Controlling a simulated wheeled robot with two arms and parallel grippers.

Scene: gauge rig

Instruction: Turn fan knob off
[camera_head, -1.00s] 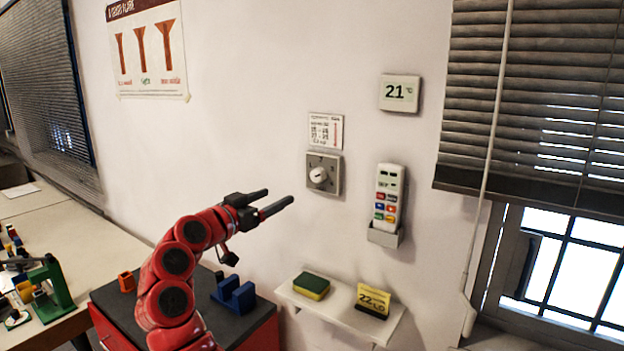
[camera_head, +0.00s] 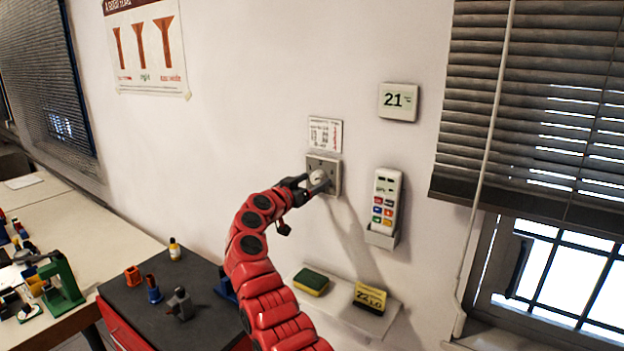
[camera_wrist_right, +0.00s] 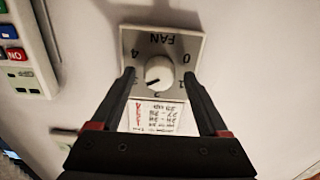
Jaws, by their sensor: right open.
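The fan knob (camera_head: 319,178) is a round pale dial on a grey square plate (camera_head: 331,163) on the wall. In the right wrist view the knob (camera_wrist_right: 159,70) shows upside down, with FAN and numbers from 0 to 4 around it. A small dark mark on the knob points to the lower left, away from the 0; its exact number is hard to read. My right gripper (camera_head: 314,184) is open, its fingers on either side of the knob; in the right wrist view I see gaps between the fingers and the knob. My left gripper is not in view.
A printed card (camera_head: 326,134) hangs above the plate. A remote in a holder (camera_head: 386,205) and a thermostat (camera_head: 398,101) are to the right. Blinds (camera_head: 540,100) are at right.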

